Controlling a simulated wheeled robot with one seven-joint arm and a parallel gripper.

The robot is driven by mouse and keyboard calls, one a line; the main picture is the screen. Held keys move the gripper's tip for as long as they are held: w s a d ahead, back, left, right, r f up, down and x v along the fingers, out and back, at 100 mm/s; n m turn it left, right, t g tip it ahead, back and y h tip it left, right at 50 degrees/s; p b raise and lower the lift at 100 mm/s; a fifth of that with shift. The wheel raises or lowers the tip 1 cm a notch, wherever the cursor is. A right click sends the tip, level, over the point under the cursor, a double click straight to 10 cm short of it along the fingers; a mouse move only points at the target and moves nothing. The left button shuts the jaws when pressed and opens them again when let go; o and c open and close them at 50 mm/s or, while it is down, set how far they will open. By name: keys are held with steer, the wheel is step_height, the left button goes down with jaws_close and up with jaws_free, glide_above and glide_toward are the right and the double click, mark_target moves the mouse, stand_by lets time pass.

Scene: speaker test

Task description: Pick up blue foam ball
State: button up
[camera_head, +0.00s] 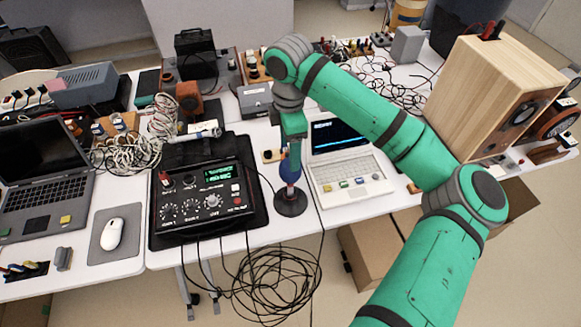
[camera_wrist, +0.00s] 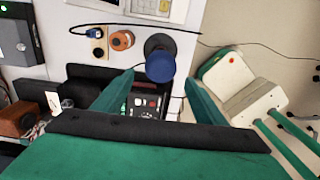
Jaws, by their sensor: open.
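The blue foam ball (camera_head: 290,170) sits above a round dark base (camera_head: 291,204) at the front of the white table, between the black control box and the white laptop. In the wrist view the ball (camera_wrist: 160,69) shows between my two fingertips, with the dark base partly hidden behind it. My gripper (camera_head: 291,146) is above the ball in the head view, pointing down, and partly covers its top. In the wrist view my gripper (camera_wrist: 160,78) is open, with one green finger on each side of the ball. I cannot tell whether the fingers touch it.
The black control box (camera_head: 205,196) stands left of the ball. The white laptop (camera_head: 345,165) is close on the right. Black cables (camera_head: 270,285) hang off the front edge. A wooden speaker (camera_head: 492,90) stands at the right. Small plugs lie behind the ball.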

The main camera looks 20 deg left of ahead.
step_height(320, 180, down, 4)
steer(key=shift+w+r, duration=0.15)
steer(key=shift+r, duration=0.1)
steer(key=shift+f, duration=0.35)
steer(key=f, duration=0.4)
steer(key=shift+d+f, duration=0.2)
steer(key=shift+d, duration=0.05)
steer(key=shift+s+a, duration=0.1)
steer(key=shift+s, duration=0.1)
steer(key=c, duration=1)
